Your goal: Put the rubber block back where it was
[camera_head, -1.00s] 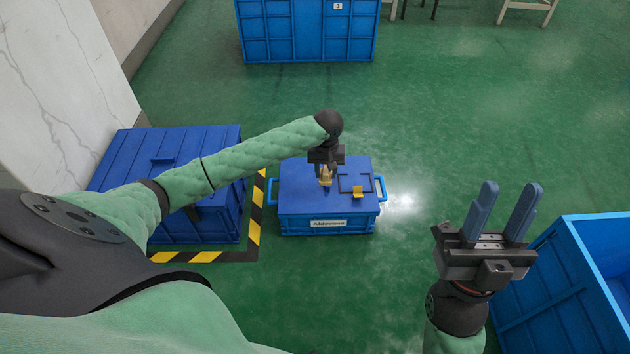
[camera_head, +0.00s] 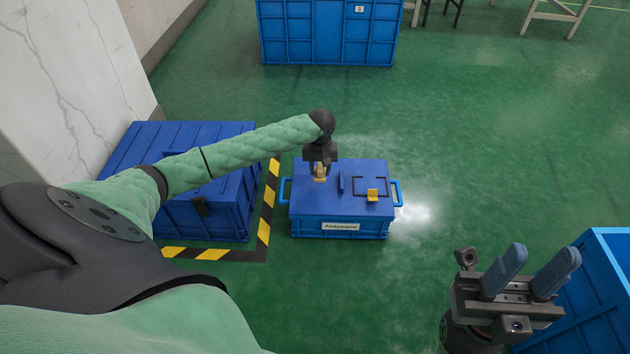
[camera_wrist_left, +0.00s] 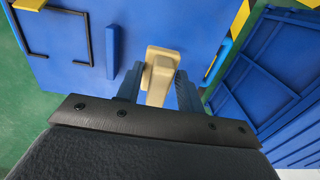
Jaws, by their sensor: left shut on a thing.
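A tan block (camera_head: 320,172) is between the fingers of my left gripper (camera_head: 319,177), over the left part of the blue box's lid (camera_head: 345,206). In the left wrist view the tan block (camera_wrist_left: 160,75) stands out past the shut fingers; I cannot tell whether it touches the lid. Beside it on the lid is a slim blue bar (camera_head: 341,182), also in the wrist view (camera_wrist_left: 112,50). Right of the bar is a thin black outline (camera_head: 371,178), with a yellow piece (camera_head: 372,195) at its front edge. My right gripper (camera_head: 538,262) is open and empty, away from the box.
A larger blue crate (camera_head: 208,217) stands left of the box, edged by black-and-yellow floor tape (camera_head: 264,230). An open blue bin (camera_head: 600,270) is at the right, and another blue container (camera_head: 326,35) is at the back. Green floor is clear between them.

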